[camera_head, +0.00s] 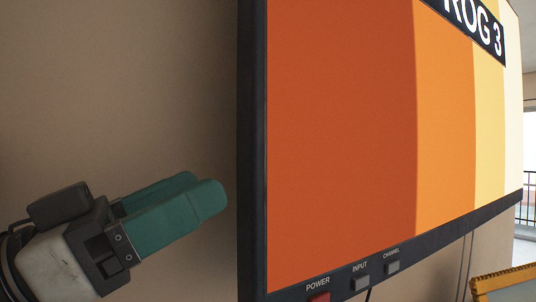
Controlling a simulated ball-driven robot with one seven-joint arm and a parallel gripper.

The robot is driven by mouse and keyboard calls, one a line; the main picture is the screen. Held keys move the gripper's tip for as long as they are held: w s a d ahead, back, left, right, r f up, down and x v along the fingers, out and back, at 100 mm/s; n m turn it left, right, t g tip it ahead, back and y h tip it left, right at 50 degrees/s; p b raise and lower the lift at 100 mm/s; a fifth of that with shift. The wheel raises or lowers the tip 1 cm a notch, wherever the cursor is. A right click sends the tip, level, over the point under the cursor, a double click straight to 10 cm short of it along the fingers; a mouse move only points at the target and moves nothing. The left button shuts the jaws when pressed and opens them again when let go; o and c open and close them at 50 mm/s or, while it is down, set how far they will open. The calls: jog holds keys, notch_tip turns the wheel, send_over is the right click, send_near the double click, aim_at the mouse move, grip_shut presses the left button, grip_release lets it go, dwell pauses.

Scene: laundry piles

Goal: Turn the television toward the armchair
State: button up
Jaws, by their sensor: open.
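The television (340,140) fills the middle and right of the view, seen at an angle. Its dark left edge is nearest, and the screen recedes to the right. The screen is lit with orange, yellow and cream bands and a black banner reading "ROG 3", cut off at the top. My gripper (204,188), with two teal fingers, is at lower left, pointing toward the television's left edge. A small gap shows in the picture between fingertips and frame. The gripper is open and holds nothing visible. No armchair is in view.
A red power button (319,297), an input button (360,283) and a channel button (392,267) line the lower frame. A cord hangs below. A yellow-edged object (503,283) is at the lower right corner. A plain brown wall (120,90) is behind. A railing (528,190) shows at far right.

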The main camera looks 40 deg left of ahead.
aim_at(267, 156)
jog(key=p+x, duration=0.2)
jog(key=x, duration=0.8)
jog(key=shift+w+f, duration=0.1)
